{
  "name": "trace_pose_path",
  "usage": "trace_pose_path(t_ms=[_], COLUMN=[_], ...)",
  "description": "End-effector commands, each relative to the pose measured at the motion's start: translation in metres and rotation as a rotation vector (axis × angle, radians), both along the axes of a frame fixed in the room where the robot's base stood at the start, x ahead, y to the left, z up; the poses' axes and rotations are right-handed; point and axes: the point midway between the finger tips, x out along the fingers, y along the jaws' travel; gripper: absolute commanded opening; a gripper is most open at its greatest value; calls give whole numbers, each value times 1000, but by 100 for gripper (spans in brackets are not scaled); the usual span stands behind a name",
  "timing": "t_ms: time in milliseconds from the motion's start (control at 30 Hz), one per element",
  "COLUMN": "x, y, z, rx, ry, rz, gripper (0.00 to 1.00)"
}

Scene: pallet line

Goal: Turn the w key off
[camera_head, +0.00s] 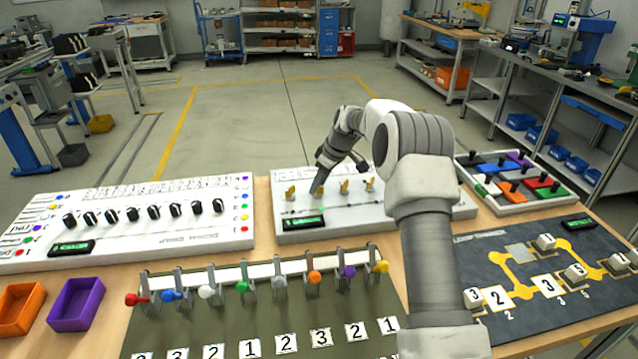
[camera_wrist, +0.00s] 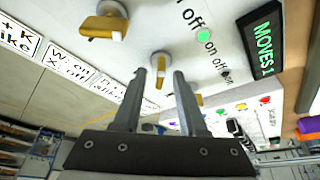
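A white key panel (camera_head: 400,213) on the table carries a row of yellow keys, including one at the left end (camera_head: 291,191) and two right of my gripper (camera_head: 344,186). My gripper (camera_head: 317,188) is over the second key from the left, which it mostly hides in the head view. In the wrist view, my gripper (camera_wrist: 160,76) is open, with a yellow key (camera_wrist: 160,72) between its fingertips and gaps on both sides. A larger-looking yellow key (camera_wrist: 105,24) is at upper left. Small labels are partly readable, one with a W; I cannot tell which key is w.
A dark display reading MOVES (camera_wrist: 264,40) and a lit green lamp (camera_wrist: 204,35) are on the panel. A white panel of black knobs (camera_head: 130,240) stands left, a lever rack (camera_head: 290,268) in front, and a tray of coloured blocks (camera_head: 515,180) at right.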

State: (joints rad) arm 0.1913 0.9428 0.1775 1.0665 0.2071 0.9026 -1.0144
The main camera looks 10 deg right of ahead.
Motion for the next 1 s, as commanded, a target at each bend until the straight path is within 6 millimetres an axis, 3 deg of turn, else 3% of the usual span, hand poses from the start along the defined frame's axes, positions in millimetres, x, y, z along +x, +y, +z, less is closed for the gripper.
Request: trace_pose_path(t_ms=[233,367,800,1000], x=[-1,-4,-32,-42], y=[-1,-5,-34,-44], z=[4,19,115,147], rx=[0,0,-1,-1], ry=[-1,-3,-4,-2], rz=[-1,-1,-2,-1], gripper=[41,41,41,41])
